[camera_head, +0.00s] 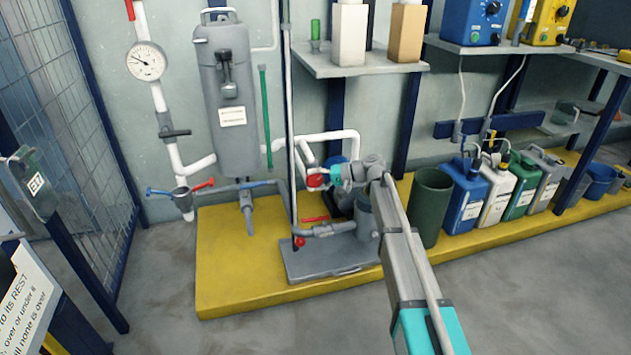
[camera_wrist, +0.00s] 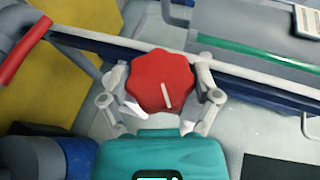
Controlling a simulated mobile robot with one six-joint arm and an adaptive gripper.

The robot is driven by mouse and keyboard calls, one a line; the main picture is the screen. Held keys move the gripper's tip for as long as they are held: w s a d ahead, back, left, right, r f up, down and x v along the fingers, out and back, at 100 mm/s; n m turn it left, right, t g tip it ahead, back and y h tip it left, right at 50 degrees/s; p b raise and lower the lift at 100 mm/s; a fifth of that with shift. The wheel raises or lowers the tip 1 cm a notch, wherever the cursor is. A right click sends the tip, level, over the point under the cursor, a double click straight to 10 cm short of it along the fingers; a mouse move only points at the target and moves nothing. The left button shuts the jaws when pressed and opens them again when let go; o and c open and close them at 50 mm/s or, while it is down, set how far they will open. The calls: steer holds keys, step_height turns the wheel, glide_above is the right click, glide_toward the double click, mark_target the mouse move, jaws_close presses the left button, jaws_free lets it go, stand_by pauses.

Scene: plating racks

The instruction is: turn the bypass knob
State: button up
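The red bypass knob (camera_wrist: 160,80), lobed with a white pointer mark, sits in the middle of the wrist view. Its mark tilts slightly off vertical, with the top to the left. My gripper (camera_wrist: 161,82) has one finger at each side of the knob. Both fingers lie very close to its rim; I cannot tell whether they press on it. In the head view the red knob (camera_head: 315,180) shows just left of my gripper (camera_head: 324,176), low among the pipes behind the grey pump. My wrist hides part of that area.
The pump base (camera_head: 330,262) is on the yellow plinth (camera_head: 230,285). A green bin (camera_head: 430,205) and several canisters stand to the right. A shelf (camera_head: 350,68) is above.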

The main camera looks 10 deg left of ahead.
steer(key=shift+o, duration=1.3)
steer(key=shift+r+h+p, duration=0.1)
steer(key=shift+h+p, duration=0.2)
steer(key=shift+p, duration=0.4)
